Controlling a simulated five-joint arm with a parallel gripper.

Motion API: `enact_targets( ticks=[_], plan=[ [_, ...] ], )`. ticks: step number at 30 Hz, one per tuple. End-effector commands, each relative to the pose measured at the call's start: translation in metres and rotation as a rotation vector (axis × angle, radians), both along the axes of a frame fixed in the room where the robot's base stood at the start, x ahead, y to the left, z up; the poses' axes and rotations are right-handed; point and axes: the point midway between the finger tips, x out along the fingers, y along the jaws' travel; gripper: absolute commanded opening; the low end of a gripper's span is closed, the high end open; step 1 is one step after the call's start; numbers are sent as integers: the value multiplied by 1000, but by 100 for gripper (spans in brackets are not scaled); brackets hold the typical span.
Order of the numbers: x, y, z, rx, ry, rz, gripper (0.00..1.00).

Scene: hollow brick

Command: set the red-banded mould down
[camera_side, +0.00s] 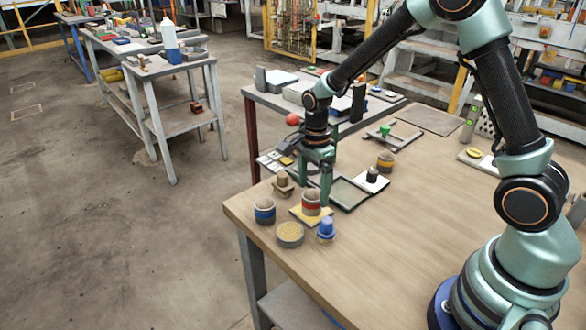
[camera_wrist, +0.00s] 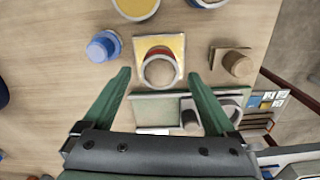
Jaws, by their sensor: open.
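The red-banded mould (camera_side: 311,203) stands upright on a yellow square tile (camera_side: 297,212) near the table's left corner. In the wrist view the mould (camera_wrist: 158,55) shows from above as a ring with a tan middle, on the tile (camera_wrist: 175,42). My gripper (camera_side: 315,188) is open, its green fingers pointing down close behind the mould. In the wrist view my gripper (camera_wrist: 160,73) has one finger on each side of the mould, with clear gaps. The exact height of the fingertips over the tile is hard to tell.
A blue-banded mould (camera_side: 265,212), a round sand-coloured dish (camera_side: 290,235), a blue knobbed piece (camera_side: 326,230) and a brown knobbed block (camera_side: 283,184) stand close around the tile. A green-grey tray (camera_side: 346,196) lies behind. The table's front middle is clear.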

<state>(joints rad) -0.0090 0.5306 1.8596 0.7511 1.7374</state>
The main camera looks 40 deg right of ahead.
Motion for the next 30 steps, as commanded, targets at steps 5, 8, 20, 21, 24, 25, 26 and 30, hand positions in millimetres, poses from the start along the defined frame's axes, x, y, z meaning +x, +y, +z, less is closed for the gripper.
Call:
enact_targets(
  ticks=[5,8,20,21,24,25,26,30],
  plan=[
    [1,0,40,0,-6,0,91],
    [1,0,57,0,-5,0,91],
    [-7,0,100,-2,-37,114,91],
    [-11,-1,108,-5,-57,177,91],
    [-25,-1,132,-22,-118,379,91],
    [-31,-1,139,-31,-138,448,91],
    [-36,-2,145,-40,-157,518,91],
    [-63,-2,170,-106,-237,843,91]
  ],
)
